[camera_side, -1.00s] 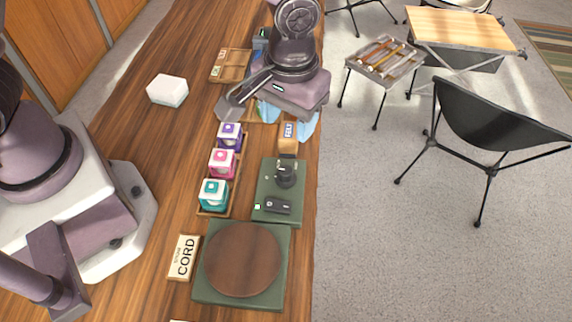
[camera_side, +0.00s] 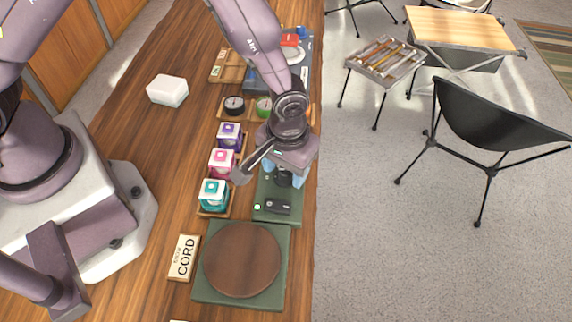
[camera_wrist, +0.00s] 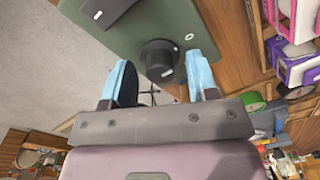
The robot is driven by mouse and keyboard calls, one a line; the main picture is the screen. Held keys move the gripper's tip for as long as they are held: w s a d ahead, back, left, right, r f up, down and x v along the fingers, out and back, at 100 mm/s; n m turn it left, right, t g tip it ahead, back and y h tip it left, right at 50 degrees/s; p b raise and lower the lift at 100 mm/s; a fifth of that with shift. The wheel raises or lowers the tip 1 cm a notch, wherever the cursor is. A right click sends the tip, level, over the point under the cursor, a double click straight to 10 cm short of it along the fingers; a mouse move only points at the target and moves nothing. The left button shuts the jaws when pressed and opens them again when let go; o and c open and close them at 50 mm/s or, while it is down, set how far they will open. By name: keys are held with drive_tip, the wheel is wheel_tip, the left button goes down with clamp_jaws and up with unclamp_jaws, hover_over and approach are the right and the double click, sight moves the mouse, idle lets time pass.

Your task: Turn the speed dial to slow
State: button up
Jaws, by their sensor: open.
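The speed dial (camera_wrist: 159,56) is a black round knob on a green control panel (camera_wrist: 190,17). A small pale mark shows on its near side in the wrist view; which setting it points to I cannot tell. My gripper (camera_wrist: 160,76) is open, with its pale blue fingers on either side of the dial and apparently apart from it. In the side view my gripper (camera_side: 284,172) is over the far end of the panel (camera_side: 262,212) and partly hides the dial.
A brown turntable disc (camera_side: 241,259) on a green base stands in front. Purple, pink and teal boxes (camera_side: 213,193) line a wooden tray left of the panel.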

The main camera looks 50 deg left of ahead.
drive_tip(key=shift+c, duration=0.3)
drive_tip(key=c, duration=0.9)
